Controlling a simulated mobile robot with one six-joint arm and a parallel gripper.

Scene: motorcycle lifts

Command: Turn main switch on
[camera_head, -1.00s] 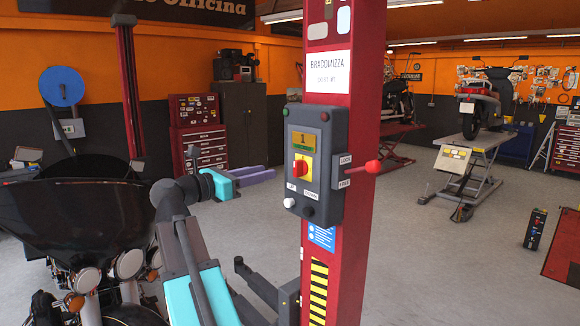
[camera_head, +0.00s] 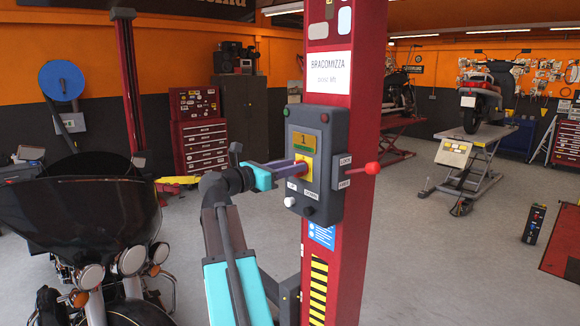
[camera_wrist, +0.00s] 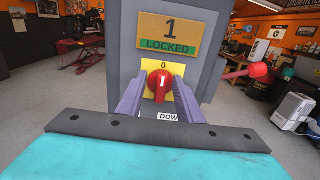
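The main switch is a red rotary knob (camera_wrist: 160,85) on a yellow plate marked 0, on a grey control box (camera_head: 318,150) fixed to a red lift column. In the wrist view its white mark points about straight up. The display above (camera_wrist: 166,35) reads "1 LOCKED". My gripper (camera_wrist: 160,90) has its two purple fingers on either side of the knob, with strips of yellow plate showing between, so it looks open around it. In the head view my gripper (camera_head: 292,167) reaches the plate from the left and its fingers mostly hide the knob.
Below the switch are a white button (camera_head: 289,201) and a black button (camera_head: 308,210). A red lever (camera_head: 370,168) sticks out of the box's right side. A motorcycle (camera_head: 90,220) stands at the left, near my arm.

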